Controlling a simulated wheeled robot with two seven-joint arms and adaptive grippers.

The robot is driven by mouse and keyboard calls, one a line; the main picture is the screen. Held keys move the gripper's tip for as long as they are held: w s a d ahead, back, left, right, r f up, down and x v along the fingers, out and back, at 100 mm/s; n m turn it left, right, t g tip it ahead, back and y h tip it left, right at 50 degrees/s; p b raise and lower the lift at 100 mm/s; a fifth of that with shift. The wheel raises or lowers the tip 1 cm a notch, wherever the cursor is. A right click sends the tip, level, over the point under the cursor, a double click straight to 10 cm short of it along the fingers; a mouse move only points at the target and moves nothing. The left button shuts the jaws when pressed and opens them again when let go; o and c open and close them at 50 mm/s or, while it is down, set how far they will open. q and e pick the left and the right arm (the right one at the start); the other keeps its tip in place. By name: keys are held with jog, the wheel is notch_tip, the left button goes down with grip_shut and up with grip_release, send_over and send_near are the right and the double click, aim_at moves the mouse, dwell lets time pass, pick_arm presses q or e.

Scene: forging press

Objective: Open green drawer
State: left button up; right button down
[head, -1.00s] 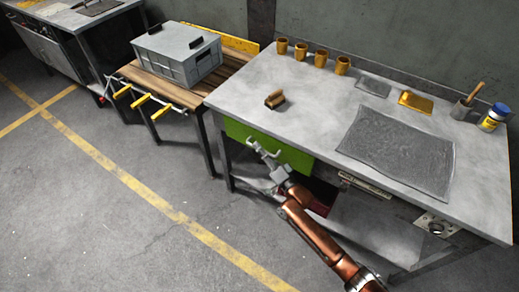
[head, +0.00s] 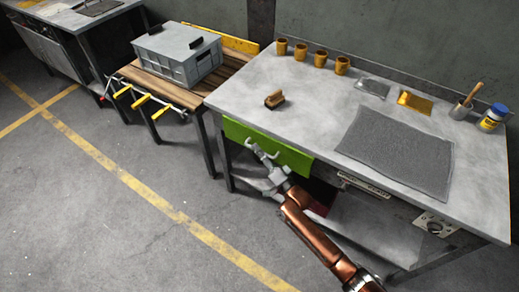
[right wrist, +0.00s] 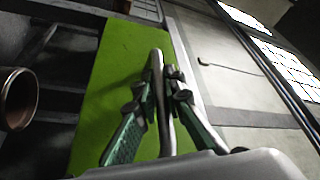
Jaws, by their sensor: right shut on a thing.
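The green drawer (head: 290,158) is under the left part of the grey workbench top, and its front looks close to flush with the bench edge. It also fills the middle of the right wrist view (right wrist: 115,65). A metal bar handle (right wrist: 158,75) stands on its front. My right gripper (head: 262,152) is at the drawer front. In the right wrist view its two fingers (right wrist: 160,95) lie on either side of the handle bar and are shut on it. My left gripper is in neither view.
The workbench top (head: 300,100) carries a brush (head: 274,99), several brown cups (head: 320,58), a dark mat (head: 397,150) and a blue-lidded jar (head: 493,117). A wooden table with a grey crate (head: 178,55) stands to the left. The floor in front is clear.

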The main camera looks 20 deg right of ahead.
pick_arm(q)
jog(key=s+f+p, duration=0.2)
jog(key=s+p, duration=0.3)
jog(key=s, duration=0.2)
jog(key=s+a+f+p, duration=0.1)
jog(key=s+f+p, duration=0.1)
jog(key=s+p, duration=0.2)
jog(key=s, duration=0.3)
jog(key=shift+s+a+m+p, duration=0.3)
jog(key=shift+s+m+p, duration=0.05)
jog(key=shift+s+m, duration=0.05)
pick_arm(e)
jog(key=s+a, duration=1.6)
jog(key=a, duration=0.4)
jog(key=shift+a, duration=0.15)
jog(key=c, duration=2.3)
grip_release()
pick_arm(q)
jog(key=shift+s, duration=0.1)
pick_arm(e)
jog(key=v, duration=1.2)
